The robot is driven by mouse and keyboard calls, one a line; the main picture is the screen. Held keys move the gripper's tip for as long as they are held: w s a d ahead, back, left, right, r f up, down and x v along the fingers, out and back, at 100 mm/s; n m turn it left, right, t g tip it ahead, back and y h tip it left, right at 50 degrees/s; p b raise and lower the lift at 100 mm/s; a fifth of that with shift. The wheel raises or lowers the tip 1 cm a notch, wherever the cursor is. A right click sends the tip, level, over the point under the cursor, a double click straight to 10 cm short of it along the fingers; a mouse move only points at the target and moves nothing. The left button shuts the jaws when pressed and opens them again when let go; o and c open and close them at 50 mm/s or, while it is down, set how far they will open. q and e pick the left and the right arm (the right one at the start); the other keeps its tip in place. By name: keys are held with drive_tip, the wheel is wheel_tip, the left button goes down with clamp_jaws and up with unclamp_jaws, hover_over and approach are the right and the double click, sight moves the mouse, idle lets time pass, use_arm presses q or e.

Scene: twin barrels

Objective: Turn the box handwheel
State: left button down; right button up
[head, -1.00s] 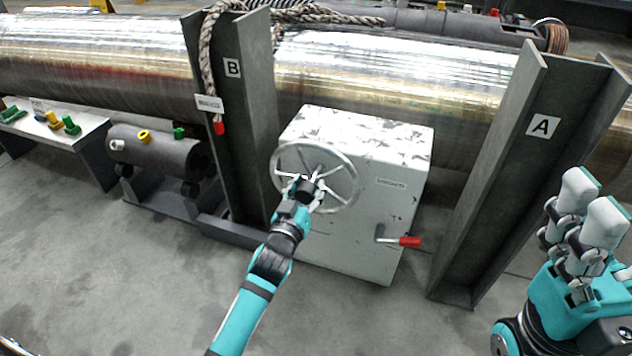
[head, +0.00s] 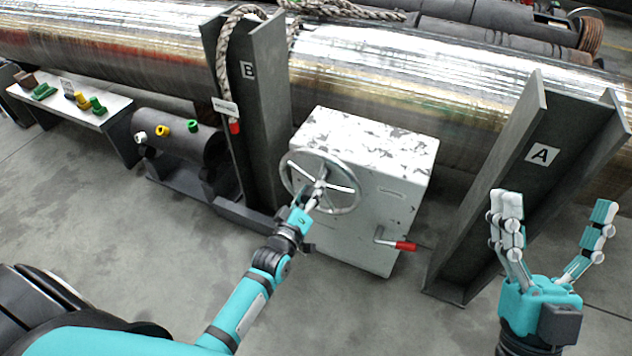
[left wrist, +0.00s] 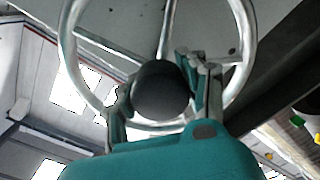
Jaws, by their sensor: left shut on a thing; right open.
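The white box (head: 385,160) with worn paint stands on the floor between posts B and A. Its silver spoked handwheel (head: 352,172) is on the front face, and the wheel rim (left wrist: 246,50) also shows in the left wrist view. My left gripper (head: 318,190) is at the lower middle of the wheel, shut on it. In the left wrist view a dark round knob (left wrist: 161,90) sits between its fingers. The exact contact is partly hidden by the fingers. My right gripper (head: 550,225) is open and empty, at the right in front of post A.
A lever with a red grip (head: 405,246) sticks out low on the box front. Post B (head: 262,120) and post A (head: 500,190) flank the box. A large shiny barrel (head: 390,85) lies behind. A low bench (head: 115,105) is at left. The floor in front is clear.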

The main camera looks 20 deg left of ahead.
use_arm(q)
drive_tip(key=shift+s+n+p, duration=0.1)
drive_tip(key=shift+n+p, duration=0.6)
drive_tip(key=shift+n, duration=0.4)
drive_tip(key=n, duration=0.2)
drive_tip(key=shift+f+n+p, duration=0.15)
drive_tip(key=shift+n+p, duration=0.15)
drive_tip(key=shift+p, duration=0.05)
drive_tip(key=shift+n, duration=0.7)
drive_tip(key=shift+f+n, duration=0.1)
drive_tip(key=shift+n, duration=1.2)
use_arm(e)
drive_tip(key=w+f+g+h, duration=0.2)
drive_tip(key=w+f+g, duration=0.3)
drive_tip(key=f, duration=0.3)
drive_tip(key=shift+w+f+g+h, duration=0.3)
drive_tip(key=shift+w+f+g, duration=0.1)
drive_tip(key=shift+g, duration=0.4)
use_arm(q)
drive_tip(key=c, duration=1)
unclamp_jaws()
drive_tip(key=o, duration=0.3)
use_arm(e)
drive_tip(key=shift+a, duration=0.1)
use_arm(q)
drive_tip(key=shift+o, duration=0.2)
use_arm(e)
drive_tip(key=shift+r, duration=0.1)
